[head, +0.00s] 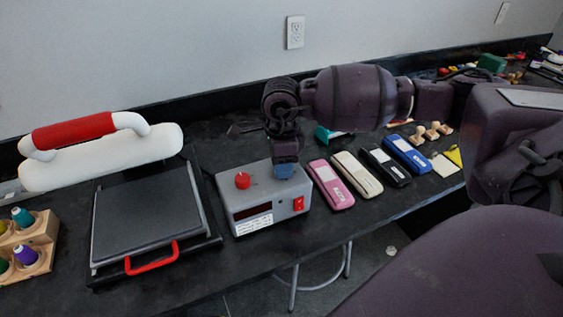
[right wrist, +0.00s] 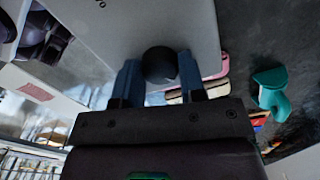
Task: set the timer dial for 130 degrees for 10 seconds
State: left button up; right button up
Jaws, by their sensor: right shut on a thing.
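A grey control box (head: 262,203) stands on the black table beside the heat press, with a red knob (head: 242,180) on its top and a red switch (head: 298,203) and dark display on its front. My right gripper (head: 285,168) reaches down to the right part of the box top. In the right wrist view its blue fingers (right wrist: 160,80) are shut around a round black knob (right wrist: 160,62) that stands on the box's grey face (right wrist: 120,30). In the head view the gripper hides this knob. The knob's markings cannot be read. My left gripper is not in view.
The heat press (head: 148,212) with a white and red top handle (head: 75,132) is left of the box. Several slim cases, such as a pink one (head: 330,184), lie close on the right. A wooden spool rack (head: 30,245) stands at far left.

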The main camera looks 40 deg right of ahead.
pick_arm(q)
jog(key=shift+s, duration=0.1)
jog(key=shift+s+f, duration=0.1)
pick_arm(e)
jog(key=o, duration=0.9)
pick_arm(q)
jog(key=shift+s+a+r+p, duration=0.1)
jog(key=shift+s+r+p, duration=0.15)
jog(key=shift+p, duration=0.25)
pick_arm(e)
notch_tip(320, 180, up, 11)
jog(key=shift+f, duration=0.1)
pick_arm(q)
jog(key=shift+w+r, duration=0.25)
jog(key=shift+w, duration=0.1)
